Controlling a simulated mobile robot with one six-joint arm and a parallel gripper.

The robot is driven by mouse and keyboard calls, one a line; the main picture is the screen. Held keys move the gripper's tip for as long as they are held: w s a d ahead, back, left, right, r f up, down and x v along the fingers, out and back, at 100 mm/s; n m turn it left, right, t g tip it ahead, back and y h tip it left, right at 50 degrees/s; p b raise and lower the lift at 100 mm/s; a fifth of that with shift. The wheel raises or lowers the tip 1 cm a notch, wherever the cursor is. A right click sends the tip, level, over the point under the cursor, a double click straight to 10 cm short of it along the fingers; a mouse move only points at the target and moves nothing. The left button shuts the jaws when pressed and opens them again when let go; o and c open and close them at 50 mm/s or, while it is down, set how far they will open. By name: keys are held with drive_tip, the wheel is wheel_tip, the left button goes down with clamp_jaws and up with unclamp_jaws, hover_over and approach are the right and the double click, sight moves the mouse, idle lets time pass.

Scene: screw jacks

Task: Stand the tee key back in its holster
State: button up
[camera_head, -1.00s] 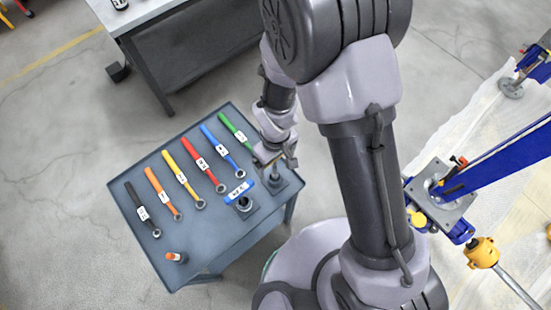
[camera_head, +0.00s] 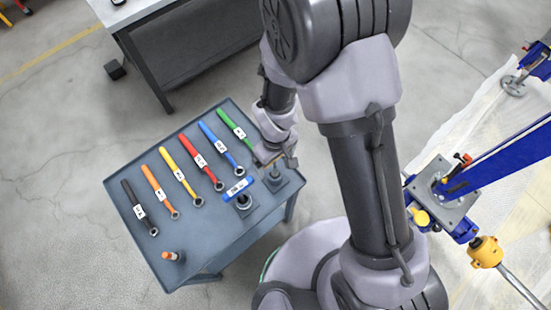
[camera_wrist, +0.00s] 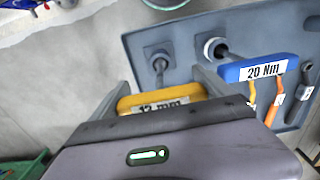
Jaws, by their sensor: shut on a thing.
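My gripper (camera_wrist: 165,95) is shut on the yellow handle of a tee key (camera_wrist: 158,104); the printed size looks like 13 mm, partly covered. A grey shaft runs from the handle toward a square-based grey holster (camera_wrist: 158,52) on the trolley top. Its end meets the holster's round opening in the wrist view; I cannot tell how deep it sits. In the head view my gripper (camera_head: 272,160) is just above this holster (camera_head: 277,181), and the yellow handle is mostly hidden.
A blue-handled 20 Nm tool (camera_wrist: 258,70) stands in the neighbouring holster, close beside my gripper. Several coloured wrenches, including a red one (camera_head: 201,160), lie on the trolley (camera_head: 150,240). A short orange-topped item (camera_head: 172,256) stands near its front corner. A blue jack frame (camera_head: 500,155) is at right.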

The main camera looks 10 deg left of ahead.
drive_tip(key=shift+f+b, duration=1.35)
drive_tip(key=shift+f, duration=0.3)
drive_tip(key=o, duration=1.8)
drive_tip(key=shift+r, duration=0.15)
wheel_tip(320, 180, up, 17)
drive_tip(key=p, duration=0.5)
drive_tip(key=shift+r+p, duration=0.15)
drive_tip(key=shift+p, duration=0.2)
